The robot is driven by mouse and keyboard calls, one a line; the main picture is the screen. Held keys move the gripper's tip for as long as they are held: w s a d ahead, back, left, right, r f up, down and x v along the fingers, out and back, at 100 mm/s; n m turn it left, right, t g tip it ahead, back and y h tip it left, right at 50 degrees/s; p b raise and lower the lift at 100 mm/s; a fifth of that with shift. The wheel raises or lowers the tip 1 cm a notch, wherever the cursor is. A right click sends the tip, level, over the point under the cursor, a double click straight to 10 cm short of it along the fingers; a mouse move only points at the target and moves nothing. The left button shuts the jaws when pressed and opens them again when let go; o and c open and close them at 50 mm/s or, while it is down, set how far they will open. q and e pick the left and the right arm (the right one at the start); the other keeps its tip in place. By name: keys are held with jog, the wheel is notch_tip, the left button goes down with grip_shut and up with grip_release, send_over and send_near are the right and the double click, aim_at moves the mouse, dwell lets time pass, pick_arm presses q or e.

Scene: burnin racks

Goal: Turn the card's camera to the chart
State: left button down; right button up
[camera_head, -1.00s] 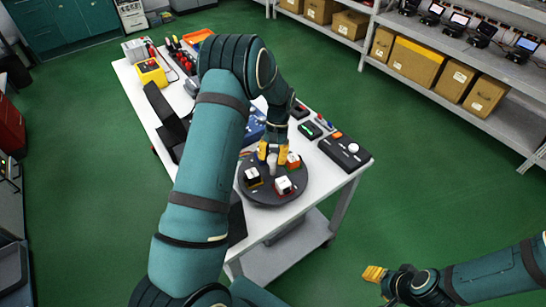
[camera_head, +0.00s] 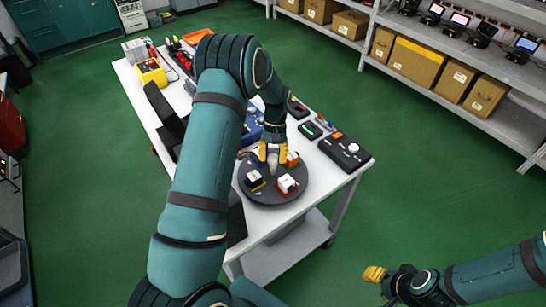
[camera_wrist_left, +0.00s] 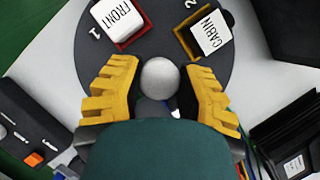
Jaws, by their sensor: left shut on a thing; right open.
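A round dark turntable (camera_head: 262,196) sits near the front end of the white table. My left gripper (camera_head: 273,154) reaches down over it, shut on a pale round knob (camera_wrist_left: 160,78) at its middle. A white block marked FRONT (camera_wrist_left: 118,17) on a red holder stands beside number 1; a block marked CABIN (camera_wrist_left: 210,33) on a yellow holder stands beside number 2. A white-and-red block (camera_head: 287,184) and a yellow-edged block (camera_head: 254,179) show in the head view. An orange piece shows partly behind the gripper. My right gripper (camera_head: 375,274) is open and empty, off the table. I cannot make out the chart.
A black control box (camera_head: 345,151) with a white knob stands on the table to the right of the turntable. A yellow meter (camera_head: 151,73) and tools stand at the far end. A shelf with cartons (camera_head: 416,59) is at the right. Green floor is free between.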

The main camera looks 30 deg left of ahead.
pick_arm(q)
jog(key=c, duration=0.5)
grip_release()
jog(key=shift+s+d+f, duration=0.1)
jog(key=shift+s+f, duration=0.05)
jog(key=shift+s, duration=0.05)
jog(key=shift+c, duration=0.2)
jog(key=shift+w+r, duration=0.15)
jog(key=shift+r, duration=0.05)
jog(key=v, duration=1.1)
jog(key=shift+w+r, duration=0.25)
jog(key=shift+r, duration=0.1)
jog(key=shift+s+f, duration=0.1)
